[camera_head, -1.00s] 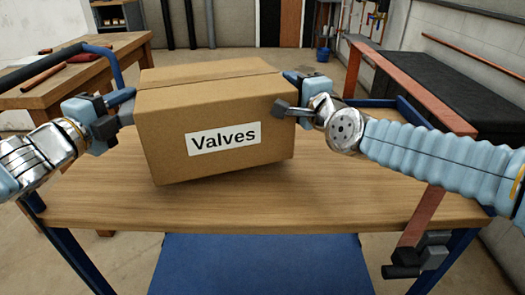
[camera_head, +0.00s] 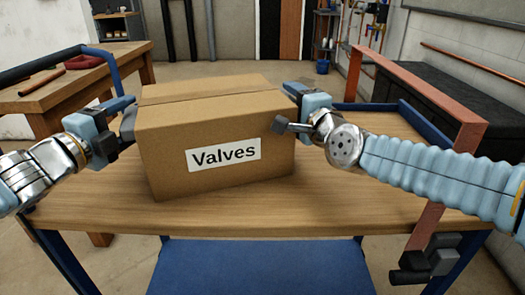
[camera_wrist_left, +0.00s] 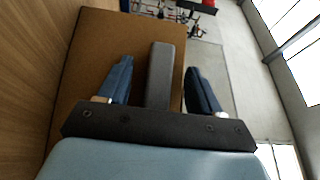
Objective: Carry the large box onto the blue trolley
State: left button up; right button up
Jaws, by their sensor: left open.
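The large brown box (camera_head: 190,160), labelled "Valves", is at the middle of the wooden top of the blue trolley (camera_head: 340,205), nearly level. Its front bottom edge looks to be on or very close to the wood; I cannot tell if it fully rests. My left gripper (camera_head: 125,112) is open at the box's left side, and the box wall (camera_wrist_left: 100,50) fills much of the left wrist view. My right gripper (camera_head: 288,110) is at the box's right side, its fingers looking apart. The far side of the box is hidden.
A wooden workbench (camera_head: 80,85) with a red cloth and a bar stands at the left. A rust-red frame (camera_head: 425,90) rises along the right, with a black bench (camera_head: 450,100) behind. Bare wood shows in front and right of the box.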

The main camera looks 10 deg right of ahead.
pick_arm(q)
jog(key=shift+o, duration=1)
notch_tip(320, 180, up, 10)
jog(key=shift+r, duration=0.1)
pick_arm(e)
jog(key=o, duration=0.4)
jog(key=s+d, duration=0.1)
jog(key=s, duration=1.1)
jog(key=shift+d, duration=0.4)
pick_arm(q)
jog(key=shift+a, duration=0.1)
